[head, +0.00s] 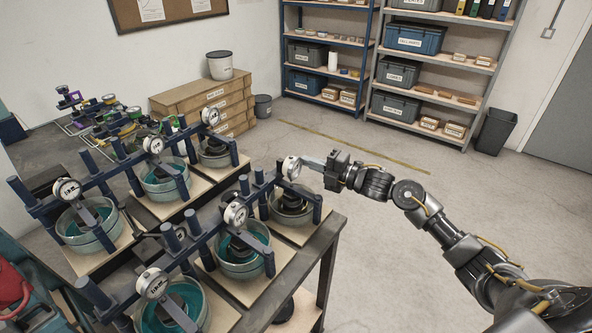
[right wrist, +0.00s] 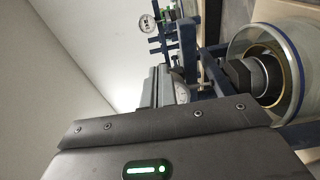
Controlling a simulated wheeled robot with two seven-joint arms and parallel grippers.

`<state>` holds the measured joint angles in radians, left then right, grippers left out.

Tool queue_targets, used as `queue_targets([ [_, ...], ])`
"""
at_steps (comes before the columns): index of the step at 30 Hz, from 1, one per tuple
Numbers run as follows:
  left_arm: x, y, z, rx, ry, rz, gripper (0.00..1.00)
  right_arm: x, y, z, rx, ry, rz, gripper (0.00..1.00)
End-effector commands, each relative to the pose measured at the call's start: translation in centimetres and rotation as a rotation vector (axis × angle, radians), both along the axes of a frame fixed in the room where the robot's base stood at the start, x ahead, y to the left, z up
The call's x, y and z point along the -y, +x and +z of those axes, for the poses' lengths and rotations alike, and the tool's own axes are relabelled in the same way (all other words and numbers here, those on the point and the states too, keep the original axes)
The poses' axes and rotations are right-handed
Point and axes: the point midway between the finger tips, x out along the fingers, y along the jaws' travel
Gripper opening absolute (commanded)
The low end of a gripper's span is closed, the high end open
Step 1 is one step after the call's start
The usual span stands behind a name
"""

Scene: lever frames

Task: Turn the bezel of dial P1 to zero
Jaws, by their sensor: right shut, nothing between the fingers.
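Several round white-faced dials sit on dark blue lever frames over glass bowls on the bench. The dial nearest my right gripper (head: 303,161) is the one at the right end of the front row (head: 291,168); its label and pointer are too small to read, so I cannot tell if it is P1. My right gripper is shut and empty, its fingertips at the right edge of that dial; whether they touch the bezel is unclear. In the right wrist view this dial (right wrist: 181,93) is partly hidden behind the gripper. My left gripper is not in view.
Other dials are the front-row ones (head: 236,213) and (head: 152,283), and several in the back row (head: 68,190). The bench (head: 333,232) ends just right of the front row. Open floor (head: 400,240) lies beyond it; shelves (head: 430,65) stand at the back.

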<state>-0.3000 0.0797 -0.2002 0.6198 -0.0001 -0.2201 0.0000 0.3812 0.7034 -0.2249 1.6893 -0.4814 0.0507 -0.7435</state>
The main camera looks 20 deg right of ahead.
Motion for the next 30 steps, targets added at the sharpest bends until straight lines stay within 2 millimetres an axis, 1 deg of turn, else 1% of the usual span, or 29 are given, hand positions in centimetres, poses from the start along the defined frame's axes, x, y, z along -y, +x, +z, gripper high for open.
queue_targets([
  [1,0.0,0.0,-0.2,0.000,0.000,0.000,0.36,-0.2,-0.1,-0.2,-0.001,-0.001,0.007,0.00],
  [7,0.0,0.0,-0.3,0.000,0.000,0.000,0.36,-0.2,-0.1,-0.2,-0.001,-0.001,0.007,0.00],
  [14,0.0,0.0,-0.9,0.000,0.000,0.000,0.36,0.4,0.3,-0.3,-0.001,-0.001,0.005,0.00],
  [19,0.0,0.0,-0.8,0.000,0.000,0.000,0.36,0.6,0.3,-0.1,-0.001,0.000,0.004,0.00],
  [23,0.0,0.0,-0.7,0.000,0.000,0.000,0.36,1.3,-0.5,-0.1,-0.002,0.000,0.003,0.00],
  [30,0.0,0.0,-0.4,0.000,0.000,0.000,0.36,3.1,-3.0,-0.2,-0.003,-0.001,0.002,0.00],
])
